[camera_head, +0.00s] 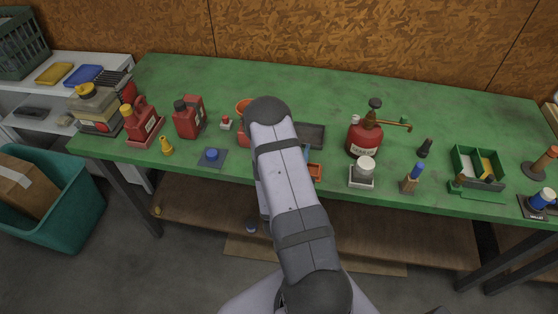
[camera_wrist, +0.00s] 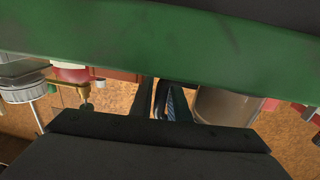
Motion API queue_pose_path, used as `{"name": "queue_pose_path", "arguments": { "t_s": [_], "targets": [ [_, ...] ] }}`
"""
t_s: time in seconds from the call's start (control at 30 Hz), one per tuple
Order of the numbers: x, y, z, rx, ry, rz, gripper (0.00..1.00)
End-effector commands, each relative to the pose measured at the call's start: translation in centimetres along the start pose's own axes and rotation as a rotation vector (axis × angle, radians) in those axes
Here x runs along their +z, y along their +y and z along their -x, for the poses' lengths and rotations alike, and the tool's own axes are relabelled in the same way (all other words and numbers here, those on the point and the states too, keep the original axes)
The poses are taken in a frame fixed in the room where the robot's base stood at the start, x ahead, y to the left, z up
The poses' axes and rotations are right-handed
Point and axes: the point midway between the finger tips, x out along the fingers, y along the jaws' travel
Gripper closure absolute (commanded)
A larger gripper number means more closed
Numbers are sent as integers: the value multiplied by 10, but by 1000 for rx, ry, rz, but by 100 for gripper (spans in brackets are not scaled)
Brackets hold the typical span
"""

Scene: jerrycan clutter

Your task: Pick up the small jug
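Several red containers stand on the green workbench (camera_head: 300,85), and I cannot tell for sure which is the small jug. In the head view a red jug with a yellow cap (camera_head: 141,124) and a red can with a dark cap (camera_head: 188,118) stand upright at the left. A red and orange item (camera_head: 243,107) is partly hidden by my arm. My gripper (camera_wrist: 162,103) is hidden in the head view.
A yellow-capped container (camera_head: 97,108) stands far left. A teal bin (camera_head: 62,215) is on the floor. A grey-brown cylinder (camera_wrist: 225,106) is near the fingers.

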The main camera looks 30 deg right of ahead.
Motion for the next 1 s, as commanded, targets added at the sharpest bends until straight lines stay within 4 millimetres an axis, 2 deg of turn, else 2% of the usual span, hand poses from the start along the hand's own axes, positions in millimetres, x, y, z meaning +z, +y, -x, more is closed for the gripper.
{"name": "queue_pose_path", "arguments": {
  "t_s": [0.13,0.2,0.67,1.0],
  "targets": [
    [0,0,0,0,0,0,85],
    [0,0,0,0,0,0,100],
    [-2,0,0,-1,2,-1,100],
    [-25,0,0,-1,3,-3,100]
  ]
}}
